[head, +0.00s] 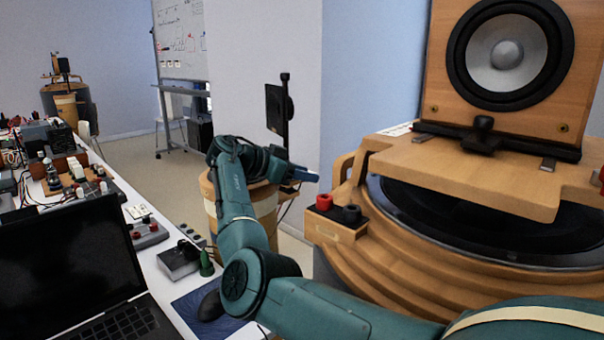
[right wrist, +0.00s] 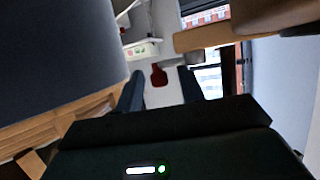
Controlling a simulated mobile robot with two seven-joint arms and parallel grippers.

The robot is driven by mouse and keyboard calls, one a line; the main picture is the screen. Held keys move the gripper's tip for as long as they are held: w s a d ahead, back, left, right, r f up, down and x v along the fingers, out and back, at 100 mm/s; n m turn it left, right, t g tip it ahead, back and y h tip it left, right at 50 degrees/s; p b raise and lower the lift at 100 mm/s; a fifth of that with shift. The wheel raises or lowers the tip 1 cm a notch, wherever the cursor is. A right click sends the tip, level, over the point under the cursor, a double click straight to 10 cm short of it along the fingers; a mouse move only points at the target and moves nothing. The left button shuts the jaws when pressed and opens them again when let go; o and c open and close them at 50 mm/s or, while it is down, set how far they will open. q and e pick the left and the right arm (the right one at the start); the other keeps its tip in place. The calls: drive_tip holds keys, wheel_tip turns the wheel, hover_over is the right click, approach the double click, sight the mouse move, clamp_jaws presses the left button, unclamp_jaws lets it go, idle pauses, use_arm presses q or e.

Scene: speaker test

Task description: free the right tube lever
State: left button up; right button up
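My right gripper (head: 304,174) is at the end of the green arm, left of the large wooden tube (head: 400,270) in the head view. In the right wrist view its two fingers (right wrist: 160,90) stand apart, with nothing held between them. A red paddle-shaped piece (right wrist: 158,75) shows beyond the gap between the fingers; I cannot tell whether it is the right tube lever. In the head view a small red part (head: 601,180) is cut off at the right edge, beside the wooden speaker board (head: 470,170). My left gripper is not in view.
A terminal block (head: 336,215) sits on the tube's left side. A bench with a laptop (head: 85,265) and instruments is at left. Open floor (head: 150,160) lies behind.

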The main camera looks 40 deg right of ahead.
drive_tip(key=shift+c, duration=0.5)
clamp_jaws()
